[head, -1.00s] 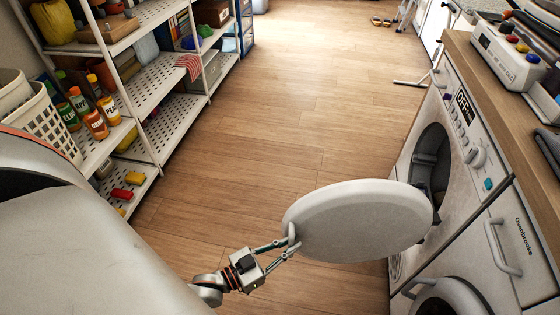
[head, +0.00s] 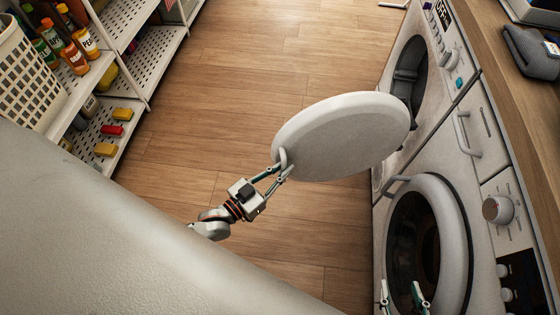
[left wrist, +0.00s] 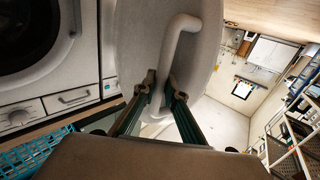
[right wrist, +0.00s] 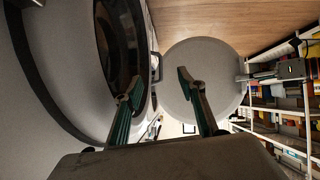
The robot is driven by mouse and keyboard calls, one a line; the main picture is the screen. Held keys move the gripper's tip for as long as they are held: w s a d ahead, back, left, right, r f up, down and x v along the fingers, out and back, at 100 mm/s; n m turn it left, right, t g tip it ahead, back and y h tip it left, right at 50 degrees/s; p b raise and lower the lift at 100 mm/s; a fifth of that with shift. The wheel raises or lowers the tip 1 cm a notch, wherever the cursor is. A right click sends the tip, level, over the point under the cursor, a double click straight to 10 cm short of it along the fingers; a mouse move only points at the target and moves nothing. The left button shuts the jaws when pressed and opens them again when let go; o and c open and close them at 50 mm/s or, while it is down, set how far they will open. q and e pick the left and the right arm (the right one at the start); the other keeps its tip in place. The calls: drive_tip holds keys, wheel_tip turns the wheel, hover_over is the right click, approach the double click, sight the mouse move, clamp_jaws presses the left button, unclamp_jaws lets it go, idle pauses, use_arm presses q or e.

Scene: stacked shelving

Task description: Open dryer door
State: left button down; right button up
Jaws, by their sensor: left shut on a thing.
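A round white door (head: 345,140) stands swung wide open from the farther white front-loading machine (head: 428,40), whose dark drum opening shows. My left gripper (head: 281,170) is shut on the door's white handle (head: 283,157). In the left wrist view the fingers (left wrist: 162,92) close around the curved handle (left wrist: 178,32). The nearer machine has a round door (head: 450,235) with dark glass, which looks closed. My right gripper (head: 403,292) is open and empty in front of that glass. The right wrist view shows its fingers (right wrist: 157,88) apart, with the open door (right wrist: 205,62) beyond.
White perforated shelves (head: 150,55) with bottles and sponges stand at the left, beside a white basket (head: 25,80). A wooden counter (head: 500,75) runs above the machines, with a dark folded cloth (head: 530,52) on it. The wooden floor (head: 250,70) between is clear.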

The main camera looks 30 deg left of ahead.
use_arm(q)
drive_tip(key=shift+w+d+r, duration=0.2)
drive_tip(key=shift+d+r, duration=0.15)
drive_tip(key=shift+d, duration=0.1)
use_arm(e)
drive_tip(key=shift+r, duration=0.1)
use_arm(q)
drive_tip(key=c, duration=2.2)
unclamp_jaws()
drive_tip(key=shift+c, duration=0.2)
drive_tip(key=shift+s+a+f, duration=0.1)
drive_tip(key=shift+a+f, duration=0.2)
